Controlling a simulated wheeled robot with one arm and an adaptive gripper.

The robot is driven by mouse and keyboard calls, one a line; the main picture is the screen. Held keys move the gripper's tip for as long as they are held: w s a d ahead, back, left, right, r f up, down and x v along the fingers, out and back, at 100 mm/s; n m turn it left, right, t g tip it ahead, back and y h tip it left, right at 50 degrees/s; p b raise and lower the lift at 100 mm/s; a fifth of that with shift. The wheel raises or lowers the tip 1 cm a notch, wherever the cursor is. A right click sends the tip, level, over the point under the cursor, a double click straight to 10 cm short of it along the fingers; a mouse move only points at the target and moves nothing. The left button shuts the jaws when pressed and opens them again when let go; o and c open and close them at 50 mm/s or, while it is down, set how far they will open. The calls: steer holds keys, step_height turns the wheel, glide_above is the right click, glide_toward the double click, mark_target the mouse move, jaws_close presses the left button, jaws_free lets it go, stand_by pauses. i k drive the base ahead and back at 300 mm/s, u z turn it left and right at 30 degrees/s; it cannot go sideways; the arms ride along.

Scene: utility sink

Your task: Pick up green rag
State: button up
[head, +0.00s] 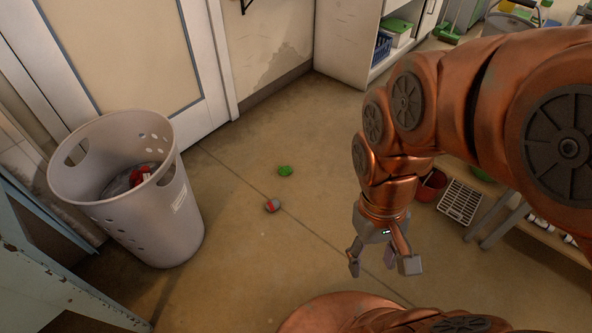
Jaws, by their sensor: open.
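A small bright green thing (285,170), which looks like the green rag, lies flat on the floor near the middle of the head view. It is too small to make out its folds. My gripper (382,266) hangs from my copper-coloured arm to the right of the rag and lower in the picture. Its fingers are spread, with nothing between them. The gripper is well apart from the rag and does not cover it.
A small red and grey round object (272,206) lies just below the rag. A tall grey bin (160,215) holding something red stands at left. A white shelf unit (345,45) stands at the back. A low bench (540,226) is at right. Floor around the rag is mostly clear.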

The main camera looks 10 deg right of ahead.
mark_target(286, 170)
steer(key=z, duration=0.25)
steer(key=i, duration=1.45)
steer(key=u, duration=0.85)
steer(key=i, duration=0.4)
steer(key=u, duration=0.4)
